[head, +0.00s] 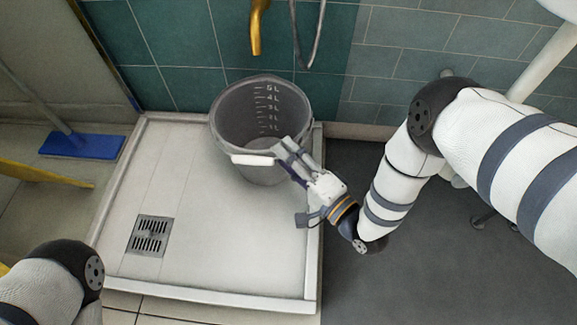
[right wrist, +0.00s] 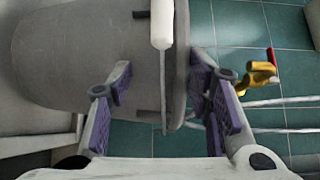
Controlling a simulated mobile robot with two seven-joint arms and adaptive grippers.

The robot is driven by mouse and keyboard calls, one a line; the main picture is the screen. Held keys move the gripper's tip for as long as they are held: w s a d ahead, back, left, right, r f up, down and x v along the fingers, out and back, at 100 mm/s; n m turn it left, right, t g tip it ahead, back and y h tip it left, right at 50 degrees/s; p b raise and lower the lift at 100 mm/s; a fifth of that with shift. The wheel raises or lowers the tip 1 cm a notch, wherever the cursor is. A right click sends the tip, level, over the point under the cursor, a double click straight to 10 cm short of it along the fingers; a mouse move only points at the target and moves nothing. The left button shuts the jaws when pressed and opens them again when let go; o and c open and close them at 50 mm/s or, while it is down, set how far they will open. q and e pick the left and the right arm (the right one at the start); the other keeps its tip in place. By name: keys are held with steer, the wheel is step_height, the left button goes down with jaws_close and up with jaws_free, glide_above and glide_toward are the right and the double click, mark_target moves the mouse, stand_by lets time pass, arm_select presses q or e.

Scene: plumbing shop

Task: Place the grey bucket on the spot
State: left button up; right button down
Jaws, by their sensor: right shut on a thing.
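The grey bucket (head: 262,115) is upright at the back right of the white shower tray, below the brass spout. Litre marks show on its inner wall, and its white handle grip (head: 252,160) hangs at the front. I cannot tell whether its base touches the tray. My right gripper (head: 284,153) is at the bucket's front right side, shut on the bucket by the handle. In the right wrist view the bucket (right wrist: 80,50) and white grip (right wrist: 162,25) lie between and beyond the fingers. My left gripper is out of view. I cannot make out a marked spot.
The shower tray (head: 205,240) has a raised rim and a drain grate (head: 149,235); its front is clear. A brass spout (head: 256,30) and hose hang from the tiled wall above the bucket. Dark floor is free right.

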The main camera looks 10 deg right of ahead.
steer(key=shift+w+d+f+b, duration=0.1)
steer(key=shift+w+f+b, duration=0.25)
steer(key=shift+f, duration=0.45)
steer(key=shift+w+d+f+b, duration=0.2)
steer(key=shift+f+b, duration=0.3)
steer(key=shift+f, duration=0.35)
steer(key=shift+w+d+f+b, duration=0.1)
steer(key=shift+w+f+b, duration=0.25)
steer(key=shift+f, duration=0.45)
steer(key=shift+s, duration=0.1)
steer(key=shift+f, duration=0.15)
steer(key=c, duration=0.8)
jaws_free()
